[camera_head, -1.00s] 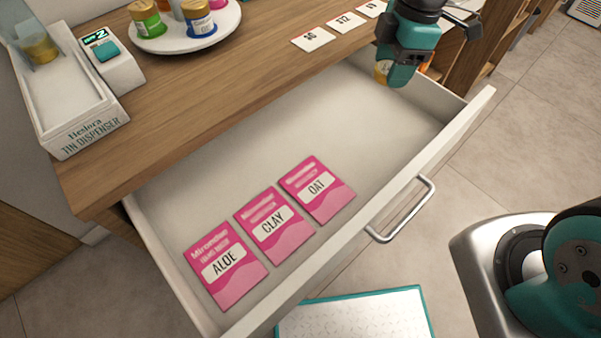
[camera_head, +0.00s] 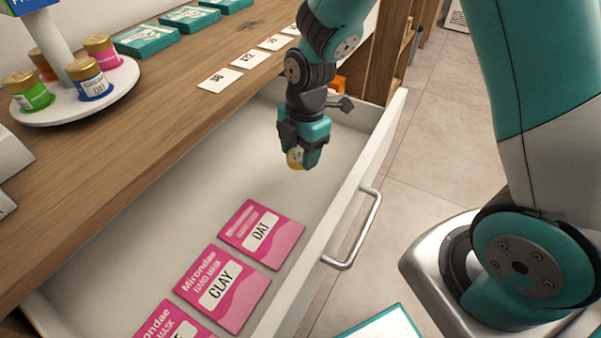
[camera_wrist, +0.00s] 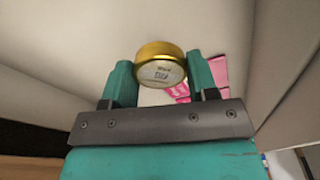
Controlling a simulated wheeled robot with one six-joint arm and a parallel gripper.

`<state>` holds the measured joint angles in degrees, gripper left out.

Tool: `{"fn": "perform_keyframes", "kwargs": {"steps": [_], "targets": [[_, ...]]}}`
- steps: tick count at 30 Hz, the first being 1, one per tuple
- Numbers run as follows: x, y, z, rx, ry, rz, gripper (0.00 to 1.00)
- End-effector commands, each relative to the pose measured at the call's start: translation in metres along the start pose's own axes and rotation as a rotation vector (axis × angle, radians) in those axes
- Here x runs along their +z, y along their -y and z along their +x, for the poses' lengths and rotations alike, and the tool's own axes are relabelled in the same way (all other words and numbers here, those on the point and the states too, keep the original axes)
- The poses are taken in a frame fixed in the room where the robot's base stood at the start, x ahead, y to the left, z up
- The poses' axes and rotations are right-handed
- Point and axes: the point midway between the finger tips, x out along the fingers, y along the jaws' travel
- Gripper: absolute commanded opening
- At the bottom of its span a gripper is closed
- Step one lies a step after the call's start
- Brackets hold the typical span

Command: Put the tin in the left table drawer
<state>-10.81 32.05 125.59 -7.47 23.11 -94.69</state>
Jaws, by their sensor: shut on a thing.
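My gripper (camera_head: 300,158) is shut on a small tin (camera_head: 294,160) with a gold lid. The tin also shows between the fingers in the wrist view (camera_wrist: 160,66), with a pale label that is too small to read. My gripper holds it over the open white drawer (camera_head: 345,142), towards its far right part. In the wrist view the pale drawer inside and some pink packets lie beyond the tin. Several pink packets, marked OAT (camera_head: 262,234) and CLAY (camera_head: 222,290) among them, lie flat in the near part of the drawer.
A round white stand (camera_head: 128,92) with several coloured tins is on the wooden counter (camera_head: 190,120). Price cards (camera_head: 220,78) and teal boxes (camera_head: 146,38) lie on the counter. The drawer floor between the packets and my gripper is bare.

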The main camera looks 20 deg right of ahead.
Motion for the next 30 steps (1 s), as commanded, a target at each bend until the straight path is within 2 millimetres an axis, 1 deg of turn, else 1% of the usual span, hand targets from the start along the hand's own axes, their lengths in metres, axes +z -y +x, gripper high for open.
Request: {"fn": "perform_keyframes", "kwargs": {"steps": [1,5,13,15,22,26,27,29,30], "targets": [[0.001,0.001,0.009,-0.003,0.0,0.0,0.31],[0.002,0.0,0.019,-0.001,0.0,0.0,0.31],[0.007,0.0,0.056,-0.002,0.0,0.0,0.31],[0.007,0.0,0.06,0.001,0.0,0.0,0.31],[0.007,0.0,0.06,0.002,0.001,0.0,0.31],[0.008,0.0,0.064,0.001,0.0,0.0,0.31],[0.008,0.0,0.063,0.001,0.0,0.0,0.6],[0.008,0.0,0.062,0.001,0.0,0.0,0.74],[0.008,0.0,0.062,0.001,0.0,0.0,0.79]]}}
